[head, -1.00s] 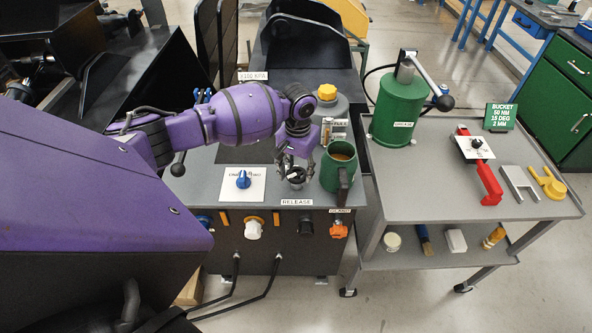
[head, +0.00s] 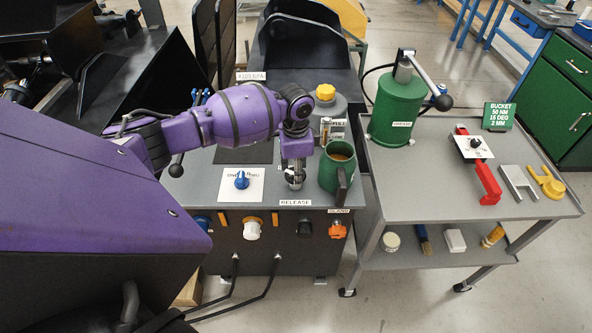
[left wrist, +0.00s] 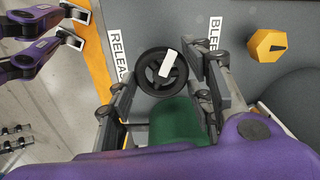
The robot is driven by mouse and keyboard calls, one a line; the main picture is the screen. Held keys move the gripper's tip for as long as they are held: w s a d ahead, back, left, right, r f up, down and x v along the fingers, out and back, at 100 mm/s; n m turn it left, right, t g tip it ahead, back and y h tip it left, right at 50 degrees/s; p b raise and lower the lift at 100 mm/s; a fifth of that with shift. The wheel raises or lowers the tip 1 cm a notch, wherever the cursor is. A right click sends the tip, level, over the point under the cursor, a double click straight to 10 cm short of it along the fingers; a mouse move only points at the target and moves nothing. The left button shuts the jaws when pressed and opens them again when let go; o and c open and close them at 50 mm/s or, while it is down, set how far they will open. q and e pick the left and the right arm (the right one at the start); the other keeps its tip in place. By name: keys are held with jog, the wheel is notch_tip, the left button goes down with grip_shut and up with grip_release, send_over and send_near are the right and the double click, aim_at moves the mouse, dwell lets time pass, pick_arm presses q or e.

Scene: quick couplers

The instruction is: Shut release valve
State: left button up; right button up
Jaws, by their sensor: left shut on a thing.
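The release valve is a small black handwheel (left wrist: 151,76) with a white mark, beside the RELEASE label (left wrist: 117,55). My left gripper (head: 295,180) reaches down over it on the grey panel top and mostly hides it in the head view. In the left wrist view, the gripper's fingers (left wrist: 162,78) stand on either side of the wheel and are shut on its rim. The white mark lies slightly tilted from the picture's vertical.
A green mug (head: 330,172) stands close to the right of my left gripper. A blue knob (head: 242,180) on a white plate is to the left. An orange hexagonal knob (left wrist: 267,45) sits past the BLEED label. A grey cart (head: 420,205) stands right.

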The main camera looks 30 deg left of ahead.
pick_arm(q)
jog(key=m, duration=0.6)
jog(key=shift+s+d+f+m+b, duration=0.1)
jog(key=shift+f+m+b, duration=0.05)
jog(key=shift+m+b, duration=0.2)
jog(key=m+b, duration=0.1)
jog(key=m, duration=0.4)
jog(key=shift+m, duration=0.65)
pick_arm(e)
jog(key=shift+s+d+f, duration=0.25)
jog(key=shift+s+f, duration=0.3)
jog(key=shift+f, duration=0.35)
pick_arm(q)
jog(key=shift+s, duration=0.1)
jog(key=o, duration=1)
jog(key=shift+o, duration=0.5)
jog(key=shift+a, duration=0.2)
pick_arm(e)
jog(key=shift+s, duration=0.1)
